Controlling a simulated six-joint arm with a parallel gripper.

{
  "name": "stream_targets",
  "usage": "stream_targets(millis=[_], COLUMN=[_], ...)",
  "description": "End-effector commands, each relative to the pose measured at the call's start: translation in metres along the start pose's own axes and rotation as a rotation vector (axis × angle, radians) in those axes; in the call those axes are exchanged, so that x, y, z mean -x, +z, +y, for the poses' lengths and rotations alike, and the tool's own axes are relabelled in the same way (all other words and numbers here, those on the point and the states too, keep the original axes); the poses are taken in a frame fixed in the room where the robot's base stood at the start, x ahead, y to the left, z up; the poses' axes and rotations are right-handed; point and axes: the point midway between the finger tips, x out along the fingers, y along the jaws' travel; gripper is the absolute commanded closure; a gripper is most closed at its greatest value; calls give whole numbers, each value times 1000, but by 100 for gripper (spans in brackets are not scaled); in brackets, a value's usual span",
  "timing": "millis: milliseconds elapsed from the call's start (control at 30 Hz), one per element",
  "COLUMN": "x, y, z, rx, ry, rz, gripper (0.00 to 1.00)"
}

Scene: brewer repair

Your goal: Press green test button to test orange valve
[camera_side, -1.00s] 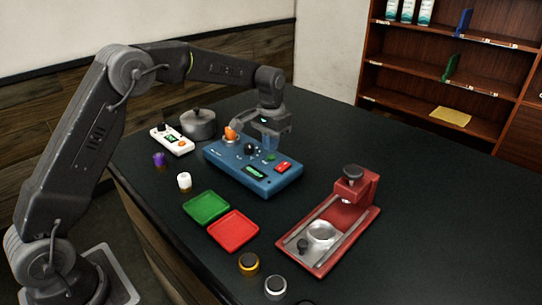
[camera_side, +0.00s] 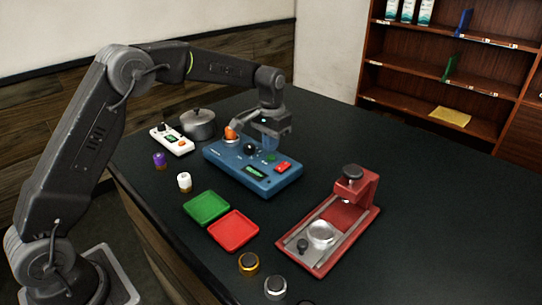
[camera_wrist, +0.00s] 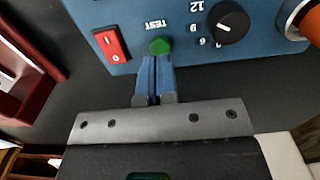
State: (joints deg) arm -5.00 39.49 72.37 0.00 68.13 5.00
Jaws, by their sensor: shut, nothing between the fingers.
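The blue test box (camera_side: 225,162) stands on the dark table, with the orange valve (camera_side: 231,133) seated upright at its far left corner. The green test button (camera_side: 269,157) is on its top near the red switch. In the wrist view, the green button (camera_wrist: 160,46) sits beside the word TEST, and part of the orange valve (camera_wrist: 296,17) shows at the right edge. My gripper (camera_wrist: 157,61) is shut and empty, its blue fingertips right at the button's near edge. I cannot tell whether they touch it. In the side view, my gripper (camera_side: 272,147) hangs just over the box.
The box also carries a black dial (camera_wrist: 229,22) and a red rocker switch (camera_wrist: 111,44). A white controller (camera_side: 172,139) and grey pot (camera_side: 198,124) stand left of it. Green (camera_side: 206,207) and red (camera_side: 233,230) trays lie in front. A red brewer (camera_side: 330,225) stands right.

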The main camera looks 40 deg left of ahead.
Motion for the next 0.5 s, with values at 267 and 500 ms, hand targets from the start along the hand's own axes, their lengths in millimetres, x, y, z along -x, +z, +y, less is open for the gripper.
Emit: stream_targets(millis=[267, 500], x=[-1, -8], y=[0, 0], z=[0, 0], rx=[0, 0], ry=[0, 0], rz=[0, -2], gripper=[100, 100])
